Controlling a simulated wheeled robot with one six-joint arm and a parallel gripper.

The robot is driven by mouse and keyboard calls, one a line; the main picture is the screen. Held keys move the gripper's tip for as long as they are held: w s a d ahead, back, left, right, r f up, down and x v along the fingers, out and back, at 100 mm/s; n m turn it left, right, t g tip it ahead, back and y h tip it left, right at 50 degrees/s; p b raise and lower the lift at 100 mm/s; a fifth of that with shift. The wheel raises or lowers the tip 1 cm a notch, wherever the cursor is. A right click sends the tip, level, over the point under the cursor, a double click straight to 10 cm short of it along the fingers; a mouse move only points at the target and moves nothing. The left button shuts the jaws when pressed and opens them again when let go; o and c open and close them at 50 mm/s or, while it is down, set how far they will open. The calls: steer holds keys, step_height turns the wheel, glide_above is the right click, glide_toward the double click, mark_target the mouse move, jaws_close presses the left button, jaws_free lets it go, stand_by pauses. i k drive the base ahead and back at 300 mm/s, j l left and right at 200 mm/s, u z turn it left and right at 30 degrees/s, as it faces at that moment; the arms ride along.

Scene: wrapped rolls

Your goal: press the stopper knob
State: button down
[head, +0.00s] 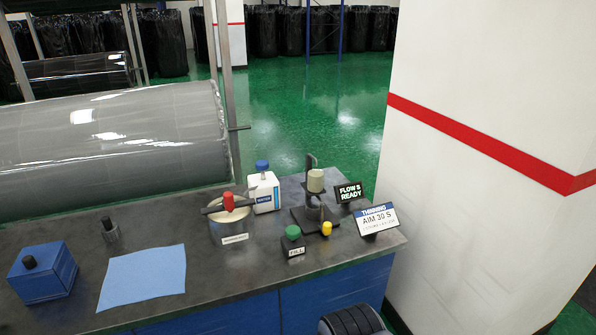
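A small yellow knob (326,229) stands at the front of a dark stand on the bench, at the right end; it looks like the stopper knob, though it has no readable label. The stand (301,216) holds a pale cup (315,181) above it. Just left of the yellow knob is a green knob (293,233) on a dark block labelled FILL. My gripper is not in view; only a dark rounded part, likely of my arm, shows at the bottom edge.
On the bench (240,268) stand a pot with a red-knobbed bar (230,225), a white bottle (263,192), a blue box (42,272) and a blue cloth (143,278). Signs reading "FLOW S READY" (348,192) and "THINNING AIM 30 S" (376,218) stand right. A white pillar (470,230) adjoins the right.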

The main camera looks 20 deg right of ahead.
mark_target(325, 227)
steer(key=i+j+z, duration=0.35)
steer(key=i, duration=0.2)
steer(key=i+j+z, duration=0.3)
steer(key=i, duration=0.2)
